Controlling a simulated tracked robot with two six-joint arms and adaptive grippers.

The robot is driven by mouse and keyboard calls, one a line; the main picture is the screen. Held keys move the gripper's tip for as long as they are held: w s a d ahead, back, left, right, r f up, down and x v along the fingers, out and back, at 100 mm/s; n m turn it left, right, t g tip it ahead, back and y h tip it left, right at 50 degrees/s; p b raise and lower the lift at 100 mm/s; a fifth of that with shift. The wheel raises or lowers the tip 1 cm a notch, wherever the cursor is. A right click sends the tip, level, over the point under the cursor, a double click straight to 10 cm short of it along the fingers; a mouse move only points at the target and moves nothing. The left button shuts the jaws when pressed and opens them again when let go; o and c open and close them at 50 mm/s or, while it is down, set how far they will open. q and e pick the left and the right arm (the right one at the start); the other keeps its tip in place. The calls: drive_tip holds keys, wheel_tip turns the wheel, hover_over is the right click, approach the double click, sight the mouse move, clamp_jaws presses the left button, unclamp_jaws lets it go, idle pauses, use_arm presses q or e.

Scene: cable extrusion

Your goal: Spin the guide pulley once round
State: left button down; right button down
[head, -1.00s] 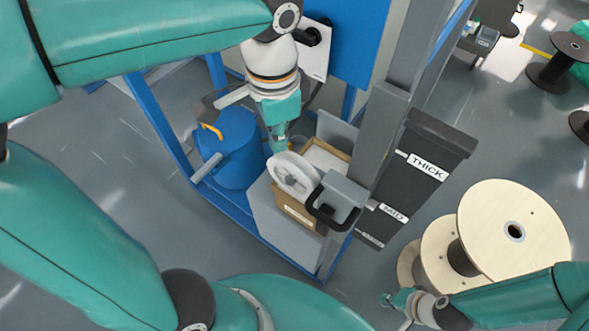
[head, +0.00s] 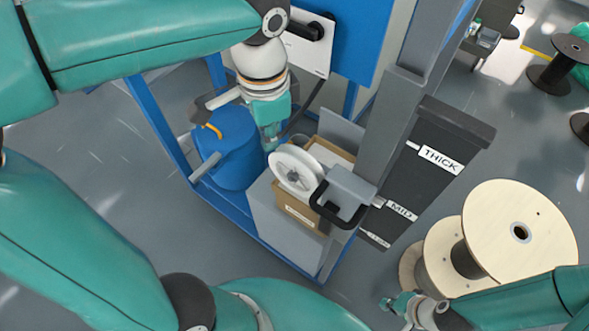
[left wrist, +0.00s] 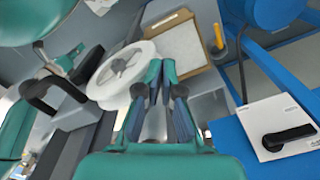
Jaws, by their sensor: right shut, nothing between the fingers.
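The guide pulley, which I take to be the white spoked wheel (head: 287,172), stands tilted at the front of the blue frame, beside an open cardboard box (head: 295,208). It also shows in the left wrist view (left wrist: 118,71), just left of my fingers. My left gripper (head: 271,143) points down by the wheel's upper left rim. In the left wrist view its fingertips (left wrist: 160,64) are close together with a narrow gap and nothing seen between them. Whether they touch the rim I cannot tell. My right gripper (head: 388,303) is shut and empty at the lower right, far from the wheel.
A grey block with a black handle (head: 345,195) stands close to the wheel's right. A blue drum (head: 232,150) with a yellow handle is to its left. A grey post (head: 385,130), a dark bin marked THICK and MID (head: 425,170) and a wooden spool (head: 500,225) are further right.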

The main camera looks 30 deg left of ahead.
use_arm(q)
drive_tip(key=a+f+b, duration=0.2)
drive_tip(key=f, duration=0.1)
drive_tip(key=a+f+b, duration=0.1)
drive_tip(key=f, duration=0.1)
drive_tip(key=shift+w, duration=0.2)
idle(0.3)
idle(0.7)
wheel_tip(320, 180, up, 8)
drive_tip(key=p, duration=0.7)
drive_tip(key=shift+r, duration=0.15)
